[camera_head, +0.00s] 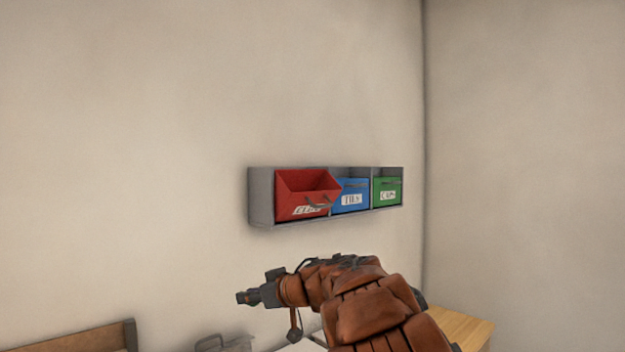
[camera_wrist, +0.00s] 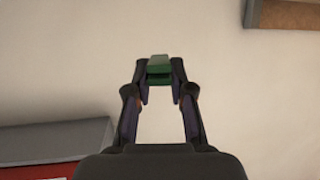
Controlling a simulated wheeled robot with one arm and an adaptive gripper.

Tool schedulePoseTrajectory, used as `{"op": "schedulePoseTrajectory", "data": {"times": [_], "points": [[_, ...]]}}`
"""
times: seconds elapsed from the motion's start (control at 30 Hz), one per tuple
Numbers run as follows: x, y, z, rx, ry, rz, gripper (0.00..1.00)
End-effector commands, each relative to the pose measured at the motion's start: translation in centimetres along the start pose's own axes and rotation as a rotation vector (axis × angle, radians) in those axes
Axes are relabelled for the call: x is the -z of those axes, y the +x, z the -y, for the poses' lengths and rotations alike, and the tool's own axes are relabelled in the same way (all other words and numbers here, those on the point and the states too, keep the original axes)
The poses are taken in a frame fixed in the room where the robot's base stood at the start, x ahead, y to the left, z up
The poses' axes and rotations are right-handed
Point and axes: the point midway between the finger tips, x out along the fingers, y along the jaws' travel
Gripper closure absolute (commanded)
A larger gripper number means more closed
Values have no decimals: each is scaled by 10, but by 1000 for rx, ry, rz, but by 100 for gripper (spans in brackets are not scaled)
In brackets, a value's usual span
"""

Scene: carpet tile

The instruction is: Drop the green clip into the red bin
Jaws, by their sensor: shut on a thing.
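The green clip (camera_wrist: 159,70) is between the fingertips of my gripper (camera_wrist: 160,74) in the wrist view. My gripper is shut on it, and the wall is behind it. In the head view my gripper (camera_head: 245,297) points left, below and left of the bins in the picture; the clip cannot be made out there. The red bin (camera_head: 300,195) is tilted open at the left end of a grey wall rack. Part of its red surface also shows at the lower left of the wrist view (camera_wrist: 35,172).
The grey rack (camera_head: 261,199) also holds a blue bin (camera_head: 351,196) and a green bin (camera_head: 387,191), right of the red one. A wooden surface (camera_head: 460,325) is at the lower right. A wooden edge (camera_head: 95,338) and a grey object (camera_head: 222,343) are at the lower left.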

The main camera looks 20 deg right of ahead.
Motion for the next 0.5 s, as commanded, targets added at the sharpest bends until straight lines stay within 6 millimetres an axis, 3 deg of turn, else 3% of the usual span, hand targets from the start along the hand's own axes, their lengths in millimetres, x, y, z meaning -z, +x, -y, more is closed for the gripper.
{"op": "schedulePoseTrajectory", "data": {"times": [0.03,0.2,0.5], "points": [[16,-2,-1,14,-12,-2,94],[57,-7,6,83,-34,-2,94],[122,-26,17,195,-73,-4,94]]}}
